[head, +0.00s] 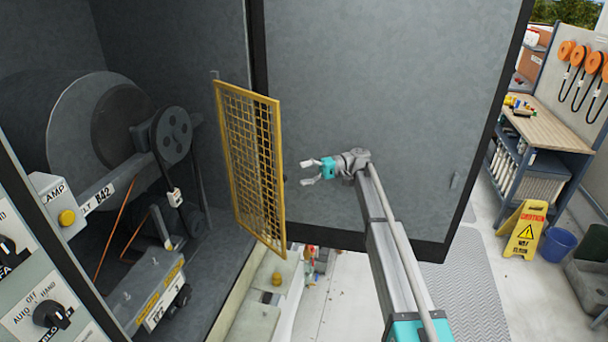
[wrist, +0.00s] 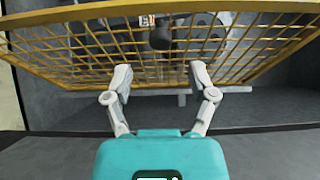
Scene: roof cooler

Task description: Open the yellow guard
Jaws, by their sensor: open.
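The yellow guard (head: 281,185) is a mesh panel in a yellow frame. In the head view it stands swung out at an angle from the cabinet opening, with the fan and belt drive uncovered to its left. My gripper (head: 305,174) is to the right of the guard, its fingers pointing at the guard's right edge with a small gap in this view. In the wrist view the guard (wrist: 160,85) spans the top, beyond the fingers. My gripper (wrist: 160,82) is open, with nothing between its fingertips. I cannot tell from the wrist view whether a fingertip touches the mesh.
A large grey cabinet door (head: 365,90) stands open behind my arm. A control panel (head: 40,285) with knobs is at the lower left. A workbench (head: 545,125), a yellow caution sign (head: 525,230) and a blue bucket (head: 558,244) stand at the right.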

